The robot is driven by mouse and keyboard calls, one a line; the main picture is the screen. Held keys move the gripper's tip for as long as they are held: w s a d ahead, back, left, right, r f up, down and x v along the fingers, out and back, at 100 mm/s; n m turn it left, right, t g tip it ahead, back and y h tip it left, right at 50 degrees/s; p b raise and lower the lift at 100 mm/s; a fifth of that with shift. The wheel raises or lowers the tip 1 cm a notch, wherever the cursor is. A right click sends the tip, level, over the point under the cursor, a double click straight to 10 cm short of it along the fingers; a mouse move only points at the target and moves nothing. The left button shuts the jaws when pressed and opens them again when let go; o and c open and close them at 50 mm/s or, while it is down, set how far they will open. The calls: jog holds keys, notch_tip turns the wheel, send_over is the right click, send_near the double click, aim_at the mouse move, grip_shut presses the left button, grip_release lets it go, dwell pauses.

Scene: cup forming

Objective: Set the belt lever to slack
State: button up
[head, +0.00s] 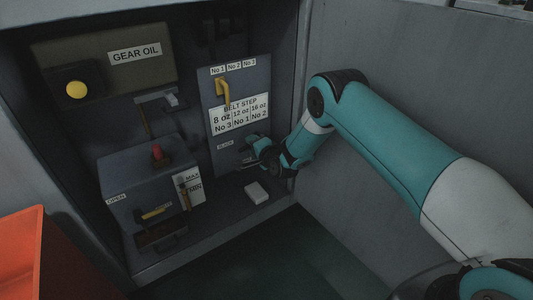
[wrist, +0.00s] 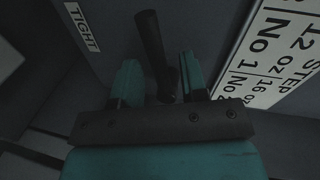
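The belt lever (wrist: 150,45) is a dark round bar standing out between my fingers in the wrist view. The white TIGHT label (wrist: 82,27) lies to its left. In the head view a small label that seems to read SLACK (head: 225,144) is on the grey panel (head: 236,119), left of my gripper (head: 250,160). My gripper also shows in the wrist view (wrist: 161,80). Its two teal fingers are apart, one on each side of the lever; I cannot tell if either touches it. My gripper hides the lever in the head view.
The BELT STEP plate (head: 239,114) and a yellow handle (head: 222,90) sit above my gripper. A grey box with a red knob (head: 158,154) stands left. A white block (head: 256,193) lies below. A side wall (head: 340,190) is close on the right.

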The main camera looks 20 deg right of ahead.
jog(key=b+v, duration=1)
jog(key=v, duration=0.6)
jog(key=shift+s, duration=0.15)
jog(key=shift+r, duration=0.1)
dwell(0.3)
